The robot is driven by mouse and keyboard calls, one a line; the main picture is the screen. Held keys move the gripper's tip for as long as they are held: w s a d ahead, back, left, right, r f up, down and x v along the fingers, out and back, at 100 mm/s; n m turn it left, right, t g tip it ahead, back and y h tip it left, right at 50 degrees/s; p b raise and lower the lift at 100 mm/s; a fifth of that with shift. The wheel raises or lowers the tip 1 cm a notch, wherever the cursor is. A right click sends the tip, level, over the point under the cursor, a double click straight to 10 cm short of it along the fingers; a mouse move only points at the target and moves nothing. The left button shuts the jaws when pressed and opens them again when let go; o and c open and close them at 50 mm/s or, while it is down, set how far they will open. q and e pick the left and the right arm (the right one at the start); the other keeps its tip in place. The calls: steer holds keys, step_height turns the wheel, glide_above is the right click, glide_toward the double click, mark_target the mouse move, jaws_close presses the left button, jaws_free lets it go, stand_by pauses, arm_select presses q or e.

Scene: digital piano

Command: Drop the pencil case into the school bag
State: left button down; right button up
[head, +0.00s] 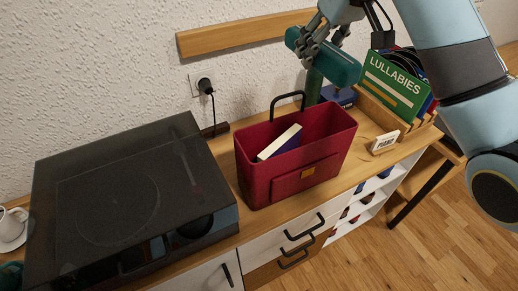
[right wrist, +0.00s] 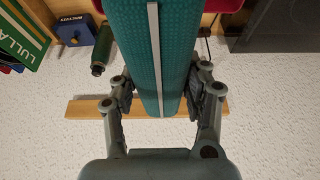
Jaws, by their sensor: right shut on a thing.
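The teal pencil case (head: 338,66) is held above and behind the right part of the school bag, near the wall. My right gripper (head: 318,44) is shut on it. In the right wrist view the pencil case (right wrist: 158,55), with a pale zip line along it, sits between the fingers of the right gripper (right wrist: 162,95). The dark red school bag (head: 312,172) stands upright and open on the cabinet top, with a white and blue book inside and a black handle at its back. My left gripper is not in view.
A black record player (head: 120,200) stands left of the bag. A green bottle (right wrist: 104,48) stands behind the bag. A "LULLABIES" record (head: 393,86) sits in a wooden rack at the right, near a small white sign (head: 385,142). A wooden rail (head: 240,35) is on the wall.

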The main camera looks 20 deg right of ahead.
steer(key=shift+w+a+f, duration=0.1)
steer(key=shift+w+a, duration=0.1)
steer(key=shift+a, duration=0.05)
steer(key=shift+f, duration=0.3)
steer(key=f, duration=0.4)
steer(key=shift+s+d, duration=0.15)
steer(key=shift+d, duration=0.05)
steer(key=shift+f, duration=0.55)
steer(key=o, duration=1.3)
steer(key=shift+c, duration=0.2)
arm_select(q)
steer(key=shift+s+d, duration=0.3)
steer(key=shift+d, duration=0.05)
arm_select(e)
steer(key=shift+o, duration=0.2)
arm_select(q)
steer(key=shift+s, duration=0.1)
